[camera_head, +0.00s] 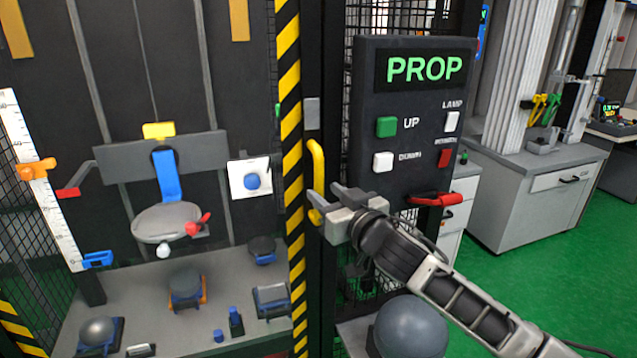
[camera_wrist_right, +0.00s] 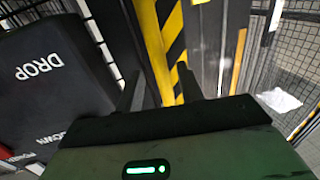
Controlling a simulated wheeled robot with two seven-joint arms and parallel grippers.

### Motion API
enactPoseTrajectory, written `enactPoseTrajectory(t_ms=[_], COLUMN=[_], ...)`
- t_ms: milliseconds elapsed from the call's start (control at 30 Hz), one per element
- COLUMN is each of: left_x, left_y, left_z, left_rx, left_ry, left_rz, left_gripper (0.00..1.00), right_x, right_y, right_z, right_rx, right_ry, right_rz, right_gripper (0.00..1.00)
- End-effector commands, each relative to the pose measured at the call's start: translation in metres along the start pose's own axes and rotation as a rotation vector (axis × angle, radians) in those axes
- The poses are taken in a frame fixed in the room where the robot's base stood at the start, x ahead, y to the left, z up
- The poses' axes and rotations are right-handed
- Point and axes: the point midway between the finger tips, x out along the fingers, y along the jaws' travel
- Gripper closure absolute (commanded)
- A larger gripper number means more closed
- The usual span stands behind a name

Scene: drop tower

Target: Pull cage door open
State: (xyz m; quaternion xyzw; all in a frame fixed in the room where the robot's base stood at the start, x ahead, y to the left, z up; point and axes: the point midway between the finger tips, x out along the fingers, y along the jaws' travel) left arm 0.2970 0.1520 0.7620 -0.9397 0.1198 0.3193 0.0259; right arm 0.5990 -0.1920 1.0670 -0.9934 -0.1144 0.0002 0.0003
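The cage door edge (camera_head: 291,120) is a post with black and yellow stripes, and it looks closed. Its yellow handle (camera_head: 317,165) is an upright bar just right of the stripes. My right gripper (camera_head: 326,192) is at the lower part of the handle, with its fingers apart. In the right wrist view, the yellow handle (camera_wrist_right: 152,50) runs between the two spread fingers (camera_wrist_right: 158,88), with gaps beside it. I cannot tell whether a finger touches it. My left gripper is not in view.
A control panel (camera_head: 412,115) with green, white and red buttons stands right of the handle, close to my right gripper. A red lever (camera_head: 435,199) sticks out below it. Inside the cage is a shelf (camera_head: 190,335) with small parts. Green floor (camera_head: 540,265) is open at right.

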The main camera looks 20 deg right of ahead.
Motion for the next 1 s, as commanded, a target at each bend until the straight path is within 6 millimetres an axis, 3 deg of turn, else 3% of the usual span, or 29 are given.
enactPoseTrajectory(t_ms=[233,600,633,767,1000], left_x=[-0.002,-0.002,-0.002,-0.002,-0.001], left_y=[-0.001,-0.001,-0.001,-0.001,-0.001], left_z=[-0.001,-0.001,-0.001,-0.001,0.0], left_rx=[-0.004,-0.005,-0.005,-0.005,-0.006], left_ry=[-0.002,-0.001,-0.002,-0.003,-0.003], left_rz=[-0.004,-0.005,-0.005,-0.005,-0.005], left_gripper=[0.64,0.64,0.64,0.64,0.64], right_x=[0.032,0.038,0.038,0.038,0.038], right_y=[0.0,-0.001,-0.001,0.0,-0.001], right_z=[-0.001,0.001,0.001,0.001,0.001], right_rx=[0.001,0.0,0.0,0.0,0.001], right_ry=[0.001,-0.001,-0.001,0.0,0.0], right_rz=[0.0,-0.001,-0.001,-0.001,0.004], right_gripper=[0.62,0.62,0.65,1.0,1.0])
